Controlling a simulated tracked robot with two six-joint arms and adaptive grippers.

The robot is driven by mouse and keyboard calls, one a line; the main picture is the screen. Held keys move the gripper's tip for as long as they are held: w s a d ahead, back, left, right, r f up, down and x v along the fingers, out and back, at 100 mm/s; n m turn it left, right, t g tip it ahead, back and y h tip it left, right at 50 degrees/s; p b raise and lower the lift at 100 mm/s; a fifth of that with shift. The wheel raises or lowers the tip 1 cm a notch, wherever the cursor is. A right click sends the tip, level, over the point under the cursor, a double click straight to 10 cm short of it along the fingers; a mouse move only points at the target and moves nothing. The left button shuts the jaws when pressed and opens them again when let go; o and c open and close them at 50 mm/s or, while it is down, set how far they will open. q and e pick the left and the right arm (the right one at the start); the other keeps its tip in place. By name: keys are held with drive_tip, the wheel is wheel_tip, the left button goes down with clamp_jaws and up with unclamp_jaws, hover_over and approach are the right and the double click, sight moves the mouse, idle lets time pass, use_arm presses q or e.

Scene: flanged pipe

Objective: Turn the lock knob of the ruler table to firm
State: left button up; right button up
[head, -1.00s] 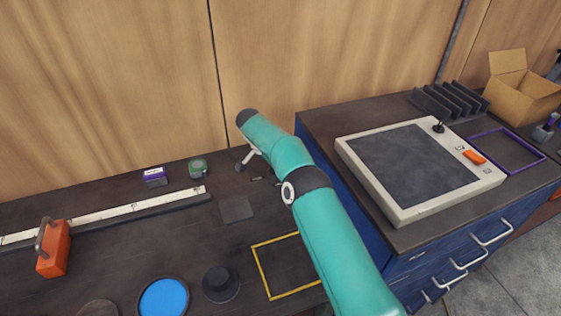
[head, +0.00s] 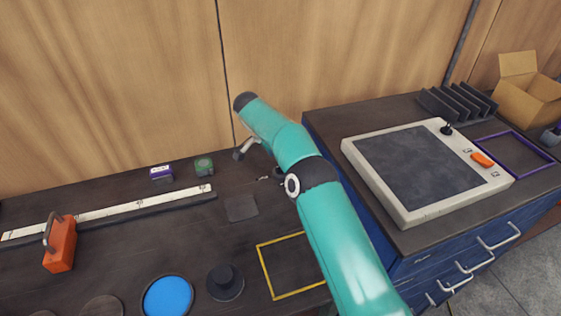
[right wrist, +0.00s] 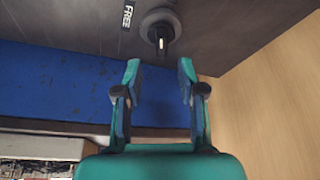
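The lock knob (right wrist: 160,25) shows at the top of the right wrist view: a round grey base with a dark bar whose pale mark lies at the lower end. A small label reading FREE (right wrist: 127,14) lies to its left on the dark table top. My right gripper (right wrist: 160,75) is open and empty, its fingers apart and short of the knob. In the head view my right arm hides this gripper and most of the knob's area. The long white ruler (head: 110,215) lies along the dark table (head: 120,250). My left gripper is not in view.
A blue drawer cabinet (head: 460,255) stands right of the table and higher, bearing a white-framed panel (head: 420,170). The wooden wall (head: 120,80) closes off the back. An orange block with a handle (head: 60,247), a blue disc (head: 167,296) and a yellow frame (head: 262,265) are nearer.

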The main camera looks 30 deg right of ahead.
drive_tip(key=v, duration=0.6)
drive_tip(key=shift+s, duration=0.1)
